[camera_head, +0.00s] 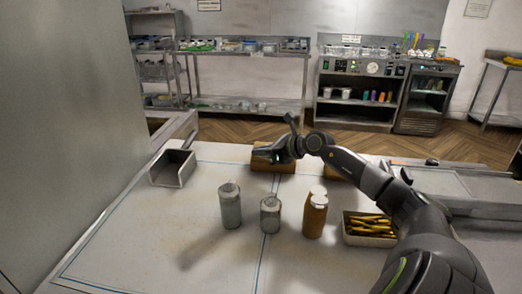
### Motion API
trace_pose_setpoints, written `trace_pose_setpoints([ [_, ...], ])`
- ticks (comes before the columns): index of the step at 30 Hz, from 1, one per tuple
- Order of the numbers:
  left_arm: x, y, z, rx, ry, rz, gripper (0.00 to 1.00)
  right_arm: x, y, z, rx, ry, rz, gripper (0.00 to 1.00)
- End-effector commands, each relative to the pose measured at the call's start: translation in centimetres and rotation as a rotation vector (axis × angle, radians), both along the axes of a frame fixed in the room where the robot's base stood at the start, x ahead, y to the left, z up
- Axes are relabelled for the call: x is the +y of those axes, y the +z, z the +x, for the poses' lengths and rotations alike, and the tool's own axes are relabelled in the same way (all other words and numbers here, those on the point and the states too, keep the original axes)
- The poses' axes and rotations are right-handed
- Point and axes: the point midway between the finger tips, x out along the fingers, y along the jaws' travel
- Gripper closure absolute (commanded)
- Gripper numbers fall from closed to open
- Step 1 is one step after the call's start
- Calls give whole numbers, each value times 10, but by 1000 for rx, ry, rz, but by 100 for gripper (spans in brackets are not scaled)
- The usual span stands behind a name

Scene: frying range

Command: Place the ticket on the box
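A brown box (271,166) sits toward the back of the white counter, partly hidden by my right gripper. My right gripper (263,153) is over this box, with its arm reaching in from the right. It is too small and dark to tell whether its fingers are open or shut, or whether they touch the box. I cannot make out a ticket. A second brown piece (331,173) shows partly behind my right arm. My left gripper is not in view.
A grey bottle (230,206), a shorter grey jar (270,215) and a brown bottle (315,215) stand mid-counter. A tray of yellow sticks (347,228) is at right. An open metal container (173,168) is at left. The front left counter is clear.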

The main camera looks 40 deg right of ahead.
Motion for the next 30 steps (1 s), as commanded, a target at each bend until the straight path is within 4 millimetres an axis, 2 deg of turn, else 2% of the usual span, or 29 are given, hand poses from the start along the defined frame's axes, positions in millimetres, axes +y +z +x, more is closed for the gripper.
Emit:
trace_pose_setpoints([
  [7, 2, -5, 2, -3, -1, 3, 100, 0, -5, 0, 0, 1, 0, 100],
  [9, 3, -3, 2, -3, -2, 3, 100, 0, -3, 0, 0, 1, -1, 88],
  [12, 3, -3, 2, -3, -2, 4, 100, 0, -3, 0, 0, 1, 0, 75],
  [24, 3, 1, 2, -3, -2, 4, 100, -1, 2, -1, 1, 0, -1, 75],
  [30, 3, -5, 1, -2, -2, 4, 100, -8, 8, -21, 2, 0, -8, 75],
])
